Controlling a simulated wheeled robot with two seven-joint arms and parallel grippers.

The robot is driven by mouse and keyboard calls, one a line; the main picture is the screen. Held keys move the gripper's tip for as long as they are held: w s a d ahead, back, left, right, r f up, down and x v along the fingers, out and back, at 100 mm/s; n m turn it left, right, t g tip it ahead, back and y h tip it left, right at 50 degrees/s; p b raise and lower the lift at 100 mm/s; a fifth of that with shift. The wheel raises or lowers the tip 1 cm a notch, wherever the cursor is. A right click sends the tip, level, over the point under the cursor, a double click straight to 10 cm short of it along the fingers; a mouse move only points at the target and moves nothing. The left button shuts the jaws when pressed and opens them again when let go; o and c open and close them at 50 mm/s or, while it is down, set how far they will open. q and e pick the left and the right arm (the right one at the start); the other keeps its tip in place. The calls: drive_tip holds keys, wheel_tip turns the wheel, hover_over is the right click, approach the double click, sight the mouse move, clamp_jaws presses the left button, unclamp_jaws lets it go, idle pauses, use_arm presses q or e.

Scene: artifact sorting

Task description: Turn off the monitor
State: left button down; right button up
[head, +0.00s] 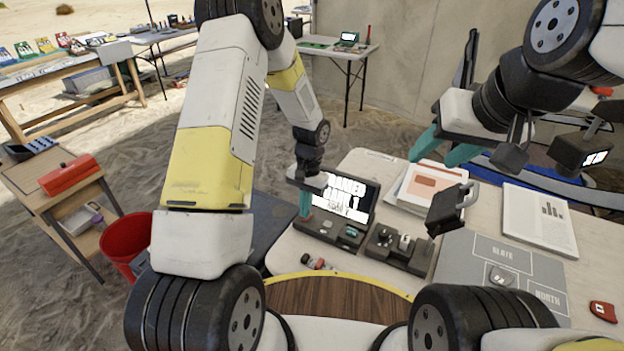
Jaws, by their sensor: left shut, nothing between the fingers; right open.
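The monitor (345,198) stands on the white table straight ahead. A dark base with small buttons (345,233) extends in front of the screen. My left gripper (305,212) is shut and empty, with its teal fingers pointing down at the left edge of the monitor's base; I cannot tell whether they touch it. My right gripper (438,150) is open and empty, raised above the papers at the right.
A black device with knobs (400,248) sits right of the monitor. A grey labelled board (490,262), papers (540,219) and a red tag (603,311) lie farther right. A red bucket (125,240) and a wooden cart (60,190) stand left.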

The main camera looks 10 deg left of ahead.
use_arm(q)
drive_tip(key=shift+s+f, duration=0.1)
drive_tip(key=shift+f, duration=0.3)
drive_tip(key=shift+s+a+f, duration=0.1)
drive_tip(key=shift+f, duration=0.05)
drive_tip(key=shift+w+d+r, duration=0.2)
drive_tip(key=shift+w+d, duration=0.15)
drive_tip(key=shift+w, duration=0.4)
wheel_tip(320, 180, up, 14)
drive_tip(key=w, duration=0.2)
drive_tip(key=shift+d, duration=0.4)
